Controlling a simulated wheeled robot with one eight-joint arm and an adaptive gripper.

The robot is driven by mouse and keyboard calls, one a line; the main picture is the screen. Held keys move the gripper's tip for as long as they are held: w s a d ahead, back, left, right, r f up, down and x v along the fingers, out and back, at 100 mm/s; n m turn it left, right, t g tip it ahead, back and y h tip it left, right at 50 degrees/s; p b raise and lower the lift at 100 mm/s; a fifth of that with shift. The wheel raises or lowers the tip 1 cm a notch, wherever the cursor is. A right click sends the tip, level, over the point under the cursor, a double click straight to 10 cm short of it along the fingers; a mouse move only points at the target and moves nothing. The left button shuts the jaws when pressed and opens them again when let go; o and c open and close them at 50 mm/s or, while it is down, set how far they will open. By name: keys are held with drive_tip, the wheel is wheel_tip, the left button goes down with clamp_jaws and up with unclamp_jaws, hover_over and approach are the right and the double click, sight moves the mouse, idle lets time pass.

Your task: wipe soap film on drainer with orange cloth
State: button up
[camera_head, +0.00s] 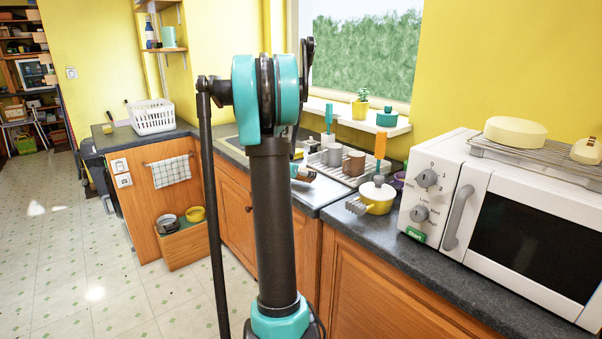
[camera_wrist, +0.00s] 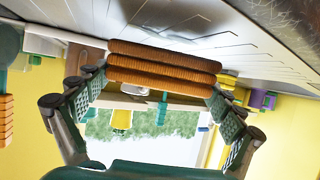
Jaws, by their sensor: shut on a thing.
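An orange ribbed cloth (camera_wrist: 163,68), folded into a thick roll, is held across the jaws of my gripper (camera_wrist: 160,88) in the wrist view. My gripper is shut on it, a finger at each end. The pale, grooved drainer (camera_wrist: 85,22) fills the top of that upside-down view, close to the cloth; I cannot tell whether they touch. In the head view the drainer (camera_head: 352,181) lies beside the sink, and my gripper (camera_head: 303,174) shows only partly behind my arm. I cannot make out the soap film clearly.
Cups (camera_head: 355,162) stand on the drainer's far part. A potted plant (camera_head: 361,104) stands on the windowsill behind.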

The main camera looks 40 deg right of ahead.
sight(308, 179)
drive_tip(key=shift+w, duration=0.1)
drive_tip(key=shift+w+a, duration=0.15)
drive_tip(key=shift+w, duration=2)
drive_tip(key=shift+w+a, duration=0.15)
drive_tip(key=shift+w, duration=2)
drive_tip(key=shift+f, duration=1.05)
drive_tip(key=shift+s, duration=0.1)
drive_tip(key=shift+s+d, duration=0.15)
drive_tip(key=shift+s, duration=1.95)
drive_tip(key=shift+s+d, duration=0.15)
drive_tip(key=shift+s, duration=2.1)
drive_tip(key=shift+o, duration=0.2)
drive_tip(key=shift+s+d, duration=0.2)
drive_tip(key=shift+s, duration=2)
drive_tip(key=shift+c, duration=0.2)
